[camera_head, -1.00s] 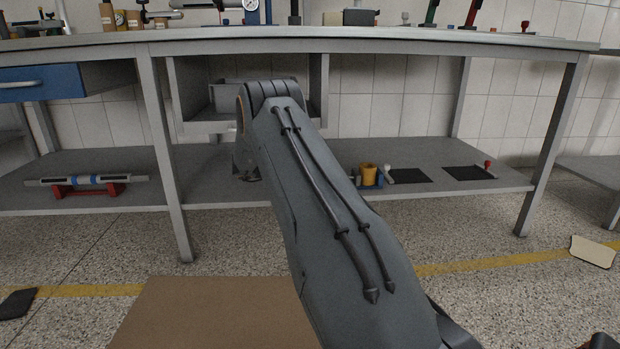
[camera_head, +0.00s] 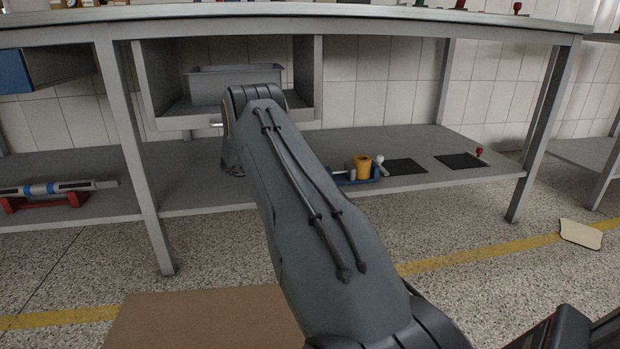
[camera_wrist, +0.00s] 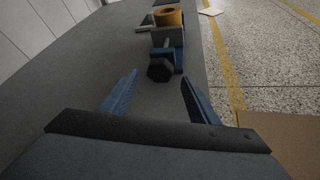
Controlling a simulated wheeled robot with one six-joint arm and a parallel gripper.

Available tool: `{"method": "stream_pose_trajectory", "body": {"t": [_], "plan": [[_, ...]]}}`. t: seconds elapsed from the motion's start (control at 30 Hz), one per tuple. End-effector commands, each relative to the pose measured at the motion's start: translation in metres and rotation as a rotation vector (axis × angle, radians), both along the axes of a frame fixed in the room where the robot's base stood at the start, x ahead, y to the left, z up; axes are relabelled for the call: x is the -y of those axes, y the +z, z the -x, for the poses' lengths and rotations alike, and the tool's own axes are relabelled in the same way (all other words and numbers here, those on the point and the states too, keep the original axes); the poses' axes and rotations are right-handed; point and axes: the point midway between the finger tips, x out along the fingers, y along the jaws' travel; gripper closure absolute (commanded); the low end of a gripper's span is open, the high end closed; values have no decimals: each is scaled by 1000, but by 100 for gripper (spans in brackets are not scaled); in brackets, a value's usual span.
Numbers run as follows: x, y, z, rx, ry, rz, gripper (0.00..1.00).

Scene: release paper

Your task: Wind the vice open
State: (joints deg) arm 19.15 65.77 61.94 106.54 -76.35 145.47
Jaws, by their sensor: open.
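The vice, a small blue and grey block (camera_wrist: 176,38) with an orange-yellow cylinder (camera_wrist: 168,17) at its top, is on the lower shelf ahead of my gripper. A dark hexagonal knob (camera_wrist: 160,69) on its near end faces me. The head view does not show the fingers clearly.
The lower shelf (camera_head: 420,183) sits under a workbench with grey legs (camera_head: 535,130). Two black mats (camera_head: 459,161) lie to the right of the vice, one with a red-topped stamp (camera_head: 479,154) beside it. A grey bin (camera_head: 236,84) stands above. A brown board (camera_head: 200,318) lies on the floor.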

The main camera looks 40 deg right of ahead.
Motion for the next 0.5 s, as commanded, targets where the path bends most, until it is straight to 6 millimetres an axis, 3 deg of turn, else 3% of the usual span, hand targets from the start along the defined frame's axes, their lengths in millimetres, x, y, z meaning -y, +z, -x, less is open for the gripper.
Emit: {"method": "stream_pose_trajectory", "body": {"t": [0.23,0.5], "plan": [[29,-13,10,-1,-2,0,45],[37,-14,13,-1,-3,0,45]]}}
